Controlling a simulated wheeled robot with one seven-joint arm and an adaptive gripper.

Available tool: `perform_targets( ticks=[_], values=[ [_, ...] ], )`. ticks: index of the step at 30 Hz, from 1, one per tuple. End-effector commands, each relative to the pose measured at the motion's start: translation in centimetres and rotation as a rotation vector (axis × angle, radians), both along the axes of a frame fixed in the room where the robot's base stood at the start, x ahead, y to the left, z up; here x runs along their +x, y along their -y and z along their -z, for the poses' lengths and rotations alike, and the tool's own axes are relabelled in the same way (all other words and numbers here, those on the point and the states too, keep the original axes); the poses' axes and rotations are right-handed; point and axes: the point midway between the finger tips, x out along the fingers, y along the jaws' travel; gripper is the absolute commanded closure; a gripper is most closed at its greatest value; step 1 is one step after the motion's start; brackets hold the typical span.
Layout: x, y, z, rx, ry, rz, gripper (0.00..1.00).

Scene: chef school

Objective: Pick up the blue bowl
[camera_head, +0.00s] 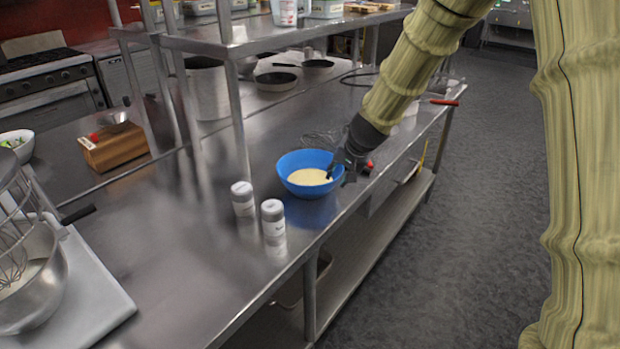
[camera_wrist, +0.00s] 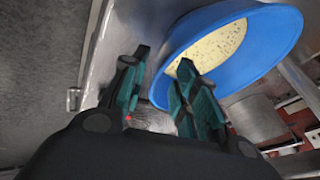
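The blue bowl (camera_head: 306,190) stands upright on the steel counter (camera_head: 150,250), near its right edge. It holds a pale yellow content. My gripper (camera_head: 342,171) reaches down at the bowl's right rim. In the wrist view, the bowl (camera_wrist: 272,48) fills the upper right. There my gripper (camera_wrist: 163,60) has its two fingers apart. One finger overlaps the bowl's inside and the other is outside it, with the near rim between them. Whether either finger touches the rim cannot be told.
Two white-capped shakers (camera_head: 243,198) (camera_head: 273,220) stand left of and in front of the bowl. A wire whisk (camera_head: 325,139) lies just behind it. A small red item (camera_head: 369,165) is close to my gripper. A steel shelf (camera_head: 270,36) rises behind. Floor (camera_head: 480,200) is open at right.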

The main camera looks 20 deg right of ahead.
Motion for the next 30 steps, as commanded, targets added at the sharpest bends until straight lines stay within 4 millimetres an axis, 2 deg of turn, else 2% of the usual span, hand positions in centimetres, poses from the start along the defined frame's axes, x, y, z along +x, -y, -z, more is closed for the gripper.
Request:
perform_targets(
  ticks=[6,14,15,20,30],
  values=[
    [0.8,-0.1,1.4,-0.001,-0.001,0.000,0.70],
    [0.9,-0.1,1.6,-0.002,0.000,0.000,0.70],
    [0.9,-0.1,1.6,-0.002,0.000,0.000,0.72],
    [0.9,-0.1,1.6,-0.001,0.000,0.001,1.00],
    [1.0,-0.1,1.5,-0.001,0.002,0.001,1.00]
  ],
)
